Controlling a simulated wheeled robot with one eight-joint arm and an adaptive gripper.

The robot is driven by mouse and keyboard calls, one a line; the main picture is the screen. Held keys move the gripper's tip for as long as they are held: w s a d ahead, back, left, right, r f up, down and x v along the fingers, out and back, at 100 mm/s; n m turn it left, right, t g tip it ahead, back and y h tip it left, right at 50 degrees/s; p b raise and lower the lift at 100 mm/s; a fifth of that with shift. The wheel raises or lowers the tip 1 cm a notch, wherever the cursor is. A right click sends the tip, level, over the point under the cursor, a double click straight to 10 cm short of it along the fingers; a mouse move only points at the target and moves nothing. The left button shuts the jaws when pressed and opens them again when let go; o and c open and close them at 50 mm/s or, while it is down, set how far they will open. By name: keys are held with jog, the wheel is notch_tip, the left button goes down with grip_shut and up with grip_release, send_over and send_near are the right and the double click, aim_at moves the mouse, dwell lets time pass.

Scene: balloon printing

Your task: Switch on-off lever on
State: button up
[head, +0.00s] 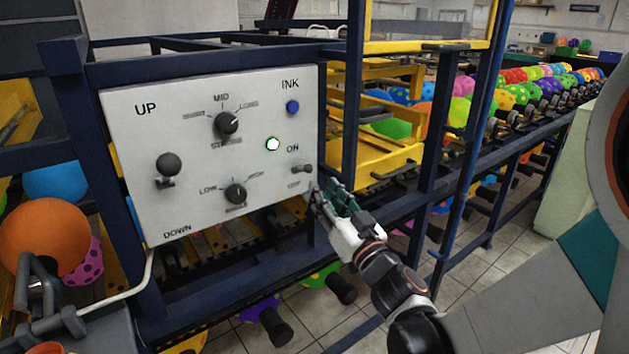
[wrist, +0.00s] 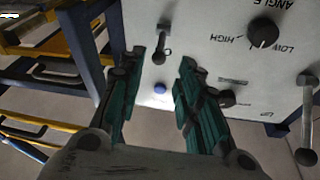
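The on-off lever (head: 302,168) is a small grey lever near the right edge of the white control panel (head: 180,110), just below the word ON. In the wrist view the lever (wrist: 161,48) lies between my fingertips, with its dark knob toward the blue button. My gripper (head: 328,198) is just right of and below the lever in the head view. In the wrist view my gripper (wrist: 161,62) has its two teal-padded fingers apart, with nothing held. I cannot tell whether a finger touches the lever. A round lamp (head: 273,144) left of ON glows whitish green.
The panel also has a blue button (head: 292,107), an upper dial (head: 227,123), a lower dial (head: 235,193) and a larger black-knobbed lever (head: 168,164) at left. A dark blue frame post (head: 350,130) stands close to the panel's right. Colourful balloons fill the conveyor behind.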

jog(key=shift+v, duration=1.3)
jog(key=s+d+m+g+h, duration=0.3)
jog(key=d+m+h, duration=0.2)
jog(key=d+h, duration=0.7)
jog(key=s+d+f+n+g+y, duration=0.1)
jog(key=s+f+g, duration=0.3)
jog(key=s, duration=0.5)
jog(key=s+d+f+g+y, duration=0.1)
jog(key=s+f+g, duration=0.3)
jog(key=s, duration=0.5)
jog(key=shift+d+f+n+y, duration=0.25)
jog(key=shift+f+n+y, duration=0.05)
jog(key=shift+f+n, duration=0.1)
jog(key=shift+r, duration=0.1)
